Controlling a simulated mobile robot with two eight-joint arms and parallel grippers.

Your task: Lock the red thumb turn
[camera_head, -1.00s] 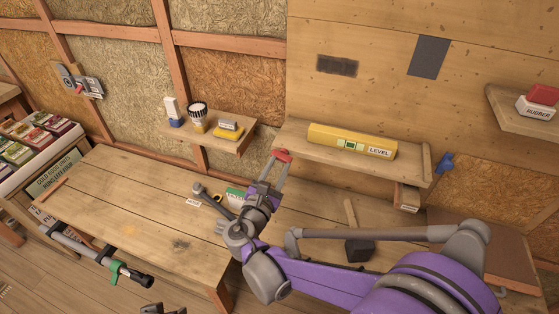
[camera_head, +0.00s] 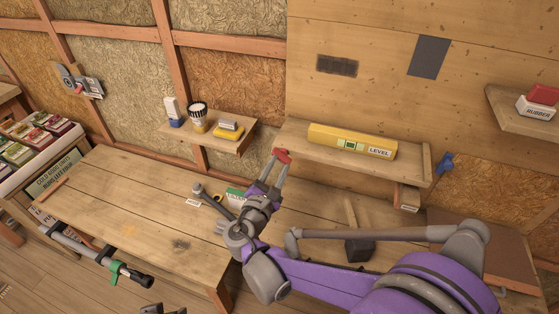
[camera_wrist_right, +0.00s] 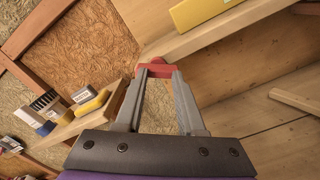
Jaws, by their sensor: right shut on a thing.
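My right gripper (camera_head: 281,157) is in front of the left end of the wall shelf. It is shut on a small red piece (camera_wrist_right: 157,69), which spans its two fingertips in the right wrist view. I cannot tell whether this piece is a thumb turn or what it is attached to. A grey metal lock or latch (camera_head: 78,80) with a small red part is on the wall frame at the far left, well away from the right gripper. Dark grey tips at the bottom edge may be my left gripper (camera_head: 163,310); their state does not show.
A yellow level (camera_head: 351,141) lies on the shelf (camera_head: 408,172) beside the right gripper. A smaller shelf (camera_head: 205,140) to the left holds a brush and blocks. A bar clamp (camera_head: 80,248) grips the front of the workbench (camera_head: 120,205). A mallet (camera_head: 358,249) lies at the right.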

